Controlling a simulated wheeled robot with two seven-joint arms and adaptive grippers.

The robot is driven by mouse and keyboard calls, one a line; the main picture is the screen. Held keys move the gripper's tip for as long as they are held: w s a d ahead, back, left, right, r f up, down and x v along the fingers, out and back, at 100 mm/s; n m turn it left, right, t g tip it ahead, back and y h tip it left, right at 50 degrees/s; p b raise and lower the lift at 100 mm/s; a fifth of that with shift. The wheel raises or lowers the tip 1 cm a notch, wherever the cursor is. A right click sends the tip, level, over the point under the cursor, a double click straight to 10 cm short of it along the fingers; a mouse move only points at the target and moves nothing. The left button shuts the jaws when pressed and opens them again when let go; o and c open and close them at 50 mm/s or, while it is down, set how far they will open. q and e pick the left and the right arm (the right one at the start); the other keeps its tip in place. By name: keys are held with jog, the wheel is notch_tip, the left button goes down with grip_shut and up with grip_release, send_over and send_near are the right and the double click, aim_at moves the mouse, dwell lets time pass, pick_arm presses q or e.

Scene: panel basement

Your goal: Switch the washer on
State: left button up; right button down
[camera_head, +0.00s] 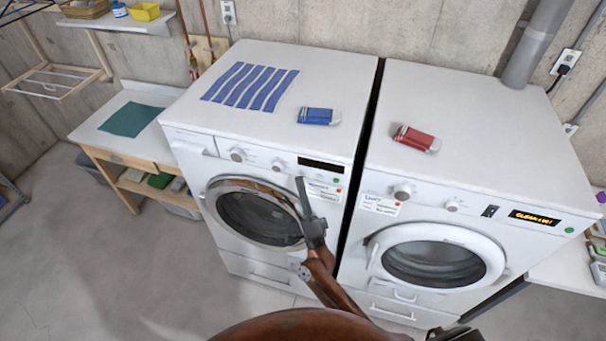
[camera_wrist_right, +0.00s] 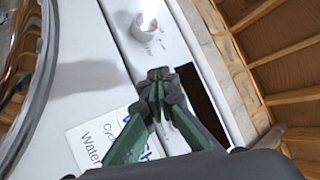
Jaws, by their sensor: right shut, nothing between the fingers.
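The washer (camera_head: 190,150) is the left white front-loader in the head view, with a round door (camera_head: 258,218). Its front panel has two knobs (camera_head: 237,155), a dark blank display (camera_head: 321,166) and a small green button (camera_head: 336,181). A printed label (camera_head: 325,191) sits below the display. My right gripper (camera_head: 300,181) is shut and empty, in front of the panel just below the display. In the wrist view its fingertips (camera_wrist_right: 158,76) are together between a knob (camera_wrist_right: 146,26), the dark display (camera_wrist_right: 197,98) and the label (camera_wrist_right: 105,142). Contact cannot be told. My left gripper is out of view.
A second white machine (camera_head: 480,110) with a lit amber display (camera_head: 535,218) stands at the right, across a narrow gap. On the tops lie a striped cloth (camera_head: 250,87), a blue packet (camera_head: 318,116) and a red packet (camera_head: 415,138). A low table (camera_head: 100,130) stands at left.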

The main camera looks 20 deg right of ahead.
jog(key=shift+w, duration=0.1)
dwell(0.5)
jog(key=shift+w+d, duration=0.25)
jog(key=shift+w, duration=0.05)
jog(key=shift+s, duration=0.1)
jog(key=shift+s+a, duration=0.2)
jog(key=shift+s, duration=0.05)
dwell(0.4)
jog(key=s+a+p, duration=0.1)
jog(key=s+a, duration=0.2)
jog(key=s, duration=0.2)
jog(key=shift+a, duration=0.25)
